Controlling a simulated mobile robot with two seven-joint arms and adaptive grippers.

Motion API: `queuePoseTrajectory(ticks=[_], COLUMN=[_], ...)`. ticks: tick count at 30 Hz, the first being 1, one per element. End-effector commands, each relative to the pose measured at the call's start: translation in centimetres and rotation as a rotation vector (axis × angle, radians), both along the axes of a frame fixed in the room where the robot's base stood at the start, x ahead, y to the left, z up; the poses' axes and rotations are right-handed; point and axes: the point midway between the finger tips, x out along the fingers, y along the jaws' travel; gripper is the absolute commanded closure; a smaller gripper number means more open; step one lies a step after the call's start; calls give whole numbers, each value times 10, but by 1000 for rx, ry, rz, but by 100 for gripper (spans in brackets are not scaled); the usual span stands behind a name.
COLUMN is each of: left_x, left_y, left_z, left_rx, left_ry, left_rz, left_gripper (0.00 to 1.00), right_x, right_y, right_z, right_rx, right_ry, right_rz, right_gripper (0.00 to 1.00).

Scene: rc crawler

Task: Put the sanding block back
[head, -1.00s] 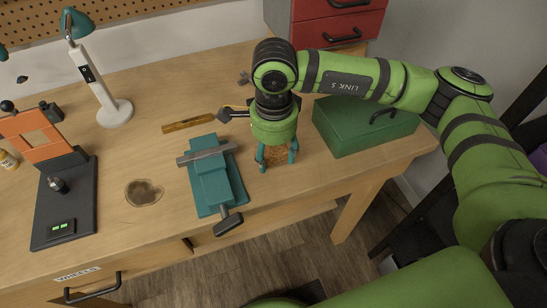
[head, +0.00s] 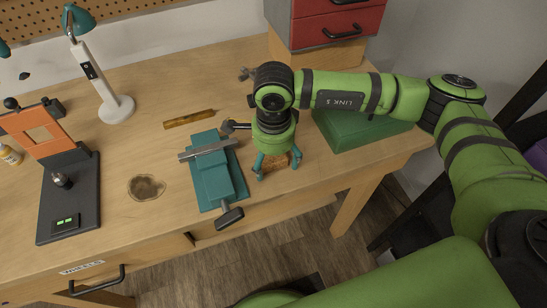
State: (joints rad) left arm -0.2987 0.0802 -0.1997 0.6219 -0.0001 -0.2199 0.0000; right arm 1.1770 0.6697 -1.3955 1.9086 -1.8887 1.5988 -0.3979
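A brown, cork-coloured block (head: 277,163), which I take to be the sanding block, shows between the fingers of my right gripper (head: 278,168) near the table's front edge. The gripper points down, with one teal finger on each side of the block. Its body hides the block's top. I cannot tell whether the fingers press on the block or stand around it, nor whether it touches the table. My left gripper is not in view.
A teal vise (head: 213,175) stands just left of my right gripper. A green toolbox (head: 355,130) is to its right, partly behind my arm. A wooden strip (head: 188,118) lies behind the vise. A lamp (head: 116,109) and an orange-and-black stand (head: 68,195) are at left.

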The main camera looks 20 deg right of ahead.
Motion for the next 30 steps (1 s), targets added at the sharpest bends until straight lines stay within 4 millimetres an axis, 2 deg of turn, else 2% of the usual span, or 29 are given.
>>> queuePoseTrajectory(ticks=[8,10,24,30], left_x=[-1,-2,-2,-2], left_y=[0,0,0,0], left_z=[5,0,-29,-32], left_rx=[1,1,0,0], left_ry=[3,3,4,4], left_rz=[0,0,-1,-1], left_gripper=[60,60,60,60], right_x=[0,1,0,-1], right_y=[0,0,0,0], right_z=[5,9,102,121], right_rx=[0,1,0,1], right_ry=[1,-3,-5,-1], right_rz=[-1,0,0,1], right_gripper=[19,19,19,19])
